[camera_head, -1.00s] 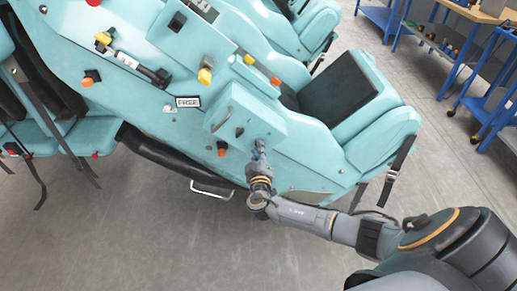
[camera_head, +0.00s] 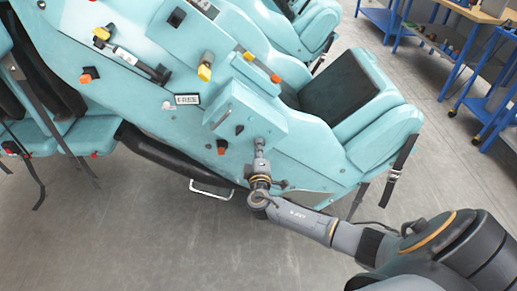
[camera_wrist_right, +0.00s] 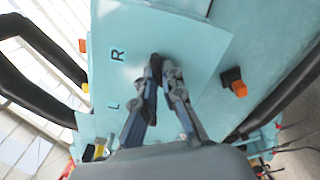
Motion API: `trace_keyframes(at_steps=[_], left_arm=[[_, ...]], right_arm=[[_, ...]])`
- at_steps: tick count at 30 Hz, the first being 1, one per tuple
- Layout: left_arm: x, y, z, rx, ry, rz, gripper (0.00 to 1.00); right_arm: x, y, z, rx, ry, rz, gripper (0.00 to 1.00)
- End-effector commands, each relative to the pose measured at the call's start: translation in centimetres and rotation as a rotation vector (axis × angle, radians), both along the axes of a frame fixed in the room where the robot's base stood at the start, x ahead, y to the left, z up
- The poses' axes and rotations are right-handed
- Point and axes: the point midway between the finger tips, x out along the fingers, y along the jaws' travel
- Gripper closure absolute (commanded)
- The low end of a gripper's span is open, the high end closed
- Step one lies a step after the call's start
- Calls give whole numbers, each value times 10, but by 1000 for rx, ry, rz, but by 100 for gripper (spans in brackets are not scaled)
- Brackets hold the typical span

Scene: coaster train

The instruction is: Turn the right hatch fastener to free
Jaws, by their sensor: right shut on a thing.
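The hatch (camera_head: 262,116) is a raised pale turquoise panel on the side of the train car. It fills the middle of the right wrist view (camera_wrist_right: 195,40), with letters R and L on it. My right gripper (camera_head: 259,147) reaches the right part of this panel. In the right wrist view its fingertips (camera_wrist_right: 160,66) are close together at the panel face, shut on the right hatch fastener. A small dark fastener (camera_head: 239,130) shows further left on the panel. My left gripper is not in view.
A FREE label (camera_head: 187,99) sits left of the hatch. An orange-and-black knob (camera_head: 221,148) lies just below the hatch, and a yellow knob (camera_head: 205,71) above it. A seat (camera_head: 340,88) is to the right. Blue workbenches (camera_head: 470,60) stand beyond open floor.

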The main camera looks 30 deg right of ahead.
Motion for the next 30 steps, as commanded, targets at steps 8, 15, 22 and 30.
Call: trace_keyframes(at_steps=[8,15,22,30], left_arm=[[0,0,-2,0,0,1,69],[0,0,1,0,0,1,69],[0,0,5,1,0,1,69],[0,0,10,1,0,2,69]], right_arm=[[0,-1,-1,-226,137,-3,100],[0,-1,-2,-420,257,-3,100],[0,-2,-2,-597,364,-5,100],[0,-2,-2,-757,462,-5,100]])
